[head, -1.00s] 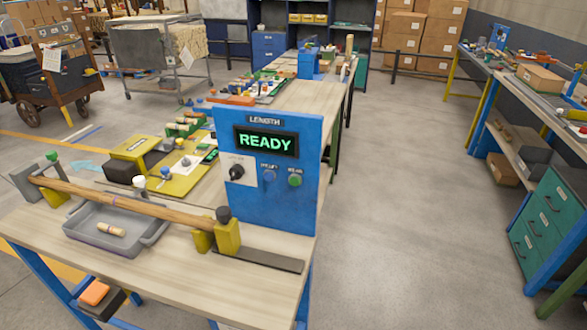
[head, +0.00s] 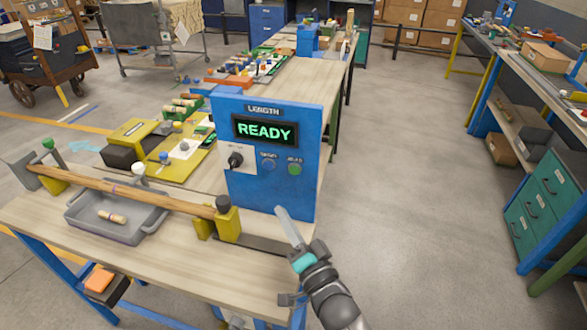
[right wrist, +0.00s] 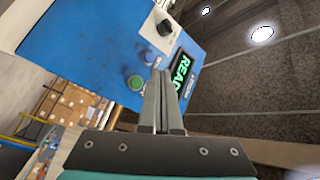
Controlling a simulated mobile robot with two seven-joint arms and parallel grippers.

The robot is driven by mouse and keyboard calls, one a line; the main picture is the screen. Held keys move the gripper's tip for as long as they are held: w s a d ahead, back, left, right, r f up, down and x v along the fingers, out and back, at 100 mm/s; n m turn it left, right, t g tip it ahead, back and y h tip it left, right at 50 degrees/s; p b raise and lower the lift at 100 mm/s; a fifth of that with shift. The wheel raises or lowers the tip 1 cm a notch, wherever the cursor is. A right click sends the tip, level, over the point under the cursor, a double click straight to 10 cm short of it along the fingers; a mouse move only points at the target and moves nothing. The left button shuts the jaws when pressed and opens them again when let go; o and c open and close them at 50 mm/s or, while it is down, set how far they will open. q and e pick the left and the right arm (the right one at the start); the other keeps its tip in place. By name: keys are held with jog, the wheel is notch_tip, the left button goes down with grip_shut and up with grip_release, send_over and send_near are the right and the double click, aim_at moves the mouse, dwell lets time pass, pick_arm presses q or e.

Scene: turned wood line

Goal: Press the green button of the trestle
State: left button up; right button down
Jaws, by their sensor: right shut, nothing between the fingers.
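The blue panel (head: 240,190) stands upright on the bench and its screen (head: 264,131) reads READY. The green button (head: 294,168) is at the lower right of its face, right of a blue button (head: 268,164) and a black knob (head: 235,160). In the right wrist view the green button (right wrist: 135,83) shows beside the fingertips. My right gripper (head: 281,211) is shut and empty, below and in front of the panel, apart from the green button in the head view. The right gripper also shows in the right wrist view (right wrist: 160,75). My left gripper is not in view.
A wooden rod (head: 130,191) lies across yellow supports on the bench. A grey tray (head: 153,226) below it holds a small turned piece (head: 112,216). A yellow fixture (head: 135,132) stands behind. The floor (head: 410,200) to the right is clear.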

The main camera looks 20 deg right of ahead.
aim_at(294, 170)
jog(key=shift+a+r+t+y, duration=0.15)
jog(key=shift+r+t, duration=0.05)
jog(key=shift+r, duration=0.2)
jog(key=shift+a+r+t+y, duration=0.1)
jog(key=shift+r+t+y, duration=0.1)
jog(key=shift+r, duration=0.2)
jog(key=shift+w, duration=0.1)
jog(key=shift+w+d+b, duration=0.5)
jog(key=shift+w+d, duration=0.35)
jog(key=shift+w, duration=0.35)
jog(key=shift+w+d+b, duration=0.5)
jog(key=shift+w+d, duration=0.3)
jog(key=shift+w, duration=0.4)
jog(key=shift+w+d+b, duration=0.5)
jog(key=shift+w+d, duration=0.35)
jog(key=shift+w, duration=0.35)
jog(key=shift+w, duration=0.15)
jog(key=shift+w+d, duration=0.2)
jog(key=shift+d, duration=0.05)
jog(key=shift+w+d, duration=0.2)
jog(key=shift+w, duration=0.15)
jog(key=shift+s, duration=0.1)
jog(key=shift+s+a+p, duration=0.4)
jog(key=shift+s+a, duration=0.05)
jog(key=shift+s, duration=0.15)
